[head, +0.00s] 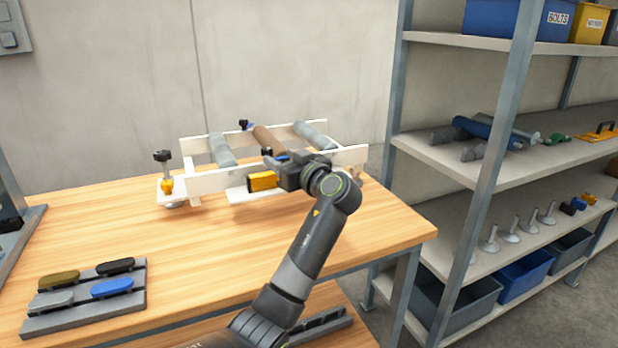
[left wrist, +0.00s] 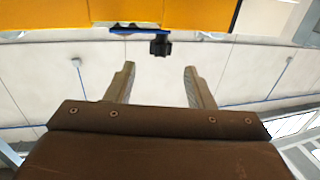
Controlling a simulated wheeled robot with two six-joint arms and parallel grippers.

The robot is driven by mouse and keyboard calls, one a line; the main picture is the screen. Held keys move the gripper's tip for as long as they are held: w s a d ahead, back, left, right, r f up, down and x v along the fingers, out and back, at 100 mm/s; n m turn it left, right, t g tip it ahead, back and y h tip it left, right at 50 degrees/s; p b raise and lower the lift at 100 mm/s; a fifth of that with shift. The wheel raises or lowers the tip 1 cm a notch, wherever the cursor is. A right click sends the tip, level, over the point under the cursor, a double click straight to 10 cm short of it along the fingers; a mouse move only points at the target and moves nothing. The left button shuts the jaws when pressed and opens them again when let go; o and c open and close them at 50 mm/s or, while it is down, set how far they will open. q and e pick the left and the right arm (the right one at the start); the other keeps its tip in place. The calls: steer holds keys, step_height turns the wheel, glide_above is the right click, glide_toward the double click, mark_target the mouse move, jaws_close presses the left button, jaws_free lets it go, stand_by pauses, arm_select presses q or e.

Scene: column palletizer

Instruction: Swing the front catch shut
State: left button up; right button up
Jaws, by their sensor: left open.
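The white roller frame (head: 206,182) stands on the wooden table. An orange block (head: 262,181) sits at its front rail, close to my left gripper; I take it to be part of the front catch. My left gripper (head: 272,160) is at the front of the frame, with its dark body hiding part of the rail. In the left wrist view its two fingers (left wrist: 158,82) are apart with nothing between them. Beyond them an orange surface (left wrist: 190,14) fills the top, with a blue strip and a black knob (left wrist: 159,46) at its edge. The catch's exact angle is unclear. My right gripper is not in view.
A black-knobbed clamp (head: 163,157) stands at the frame's left end. Grey rollers (head: 221,150) and a brown one (head: 269,141) lie across the frame. A grey tray (head: 84,314) with several oval pieces lies front left. Shelving (head: 440,164) stands right. The table's middle is clear.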

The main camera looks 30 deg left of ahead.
arm_select(q)
steer(key=b+v, duration=0.1)
steer(key=v, duration=1)
steer(key=shift+d, duration=0.2)
steer(key=shift+s, duration=0.1)
